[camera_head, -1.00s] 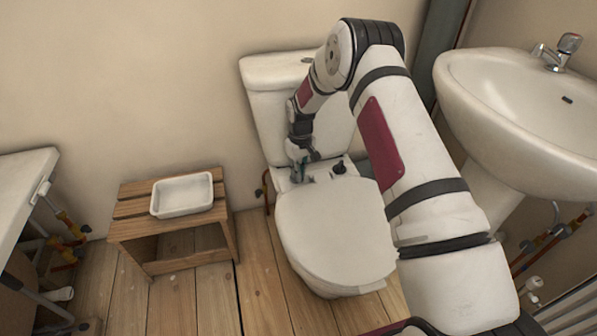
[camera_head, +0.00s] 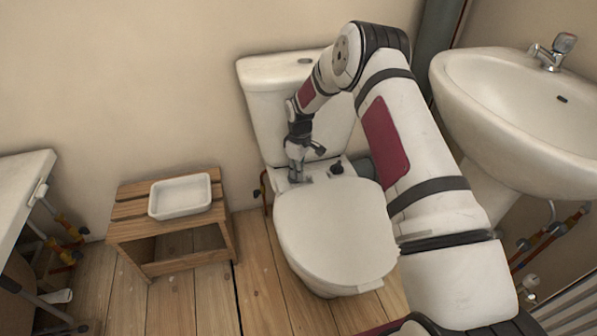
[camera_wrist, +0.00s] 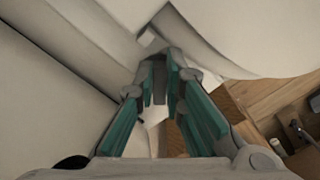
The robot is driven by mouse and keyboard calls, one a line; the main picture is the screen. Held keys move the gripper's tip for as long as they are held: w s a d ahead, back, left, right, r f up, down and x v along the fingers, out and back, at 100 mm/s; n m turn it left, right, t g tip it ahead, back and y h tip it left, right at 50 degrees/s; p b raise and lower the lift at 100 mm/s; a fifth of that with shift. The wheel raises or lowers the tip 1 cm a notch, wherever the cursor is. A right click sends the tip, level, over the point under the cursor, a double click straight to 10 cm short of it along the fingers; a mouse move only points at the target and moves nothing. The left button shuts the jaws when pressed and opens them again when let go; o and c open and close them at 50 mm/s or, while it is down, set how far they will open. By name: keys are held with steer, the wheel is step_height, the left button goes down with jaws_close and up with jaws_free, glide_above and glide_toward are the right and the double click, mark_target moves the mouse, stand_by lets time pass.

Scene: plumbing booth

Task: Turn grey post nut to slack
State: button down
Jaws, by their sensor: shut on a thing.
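My gripper (camera_head: 297,174) points down at the left rear of the toilet seat, beside the left hinge area, in front of the cistern. In the wrist view its teal-lined fingers (camera_wrist: 160,78) close in on a small grey piece, taken to be the grey post nut (camera_wrist: 159,66). The fingers hide most of the nut, and its threads cannot be made out. In the head view the nut is hidden behind the fingers. The white seat lid (camera_head: 335,235) lies shut just in front of my gripper.
A dark fitting (camera_head: 337,167) stands right of my gripper at the rear of the seat. The cistern (camera_head: 270,110) is close behind. A wooden stool (camera_head: 135,210) with a white tray (camera_head: 156,210) stands left, and a basin (camera_head: 475,100) right. Floorboards between stool and toilet are clear.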

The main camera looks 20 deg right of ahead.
steer(key=c, duration=1.6)
jaws_free()
step_height(320, 180, up, 12)
steer(key=shift+d+f, duration=0.1)
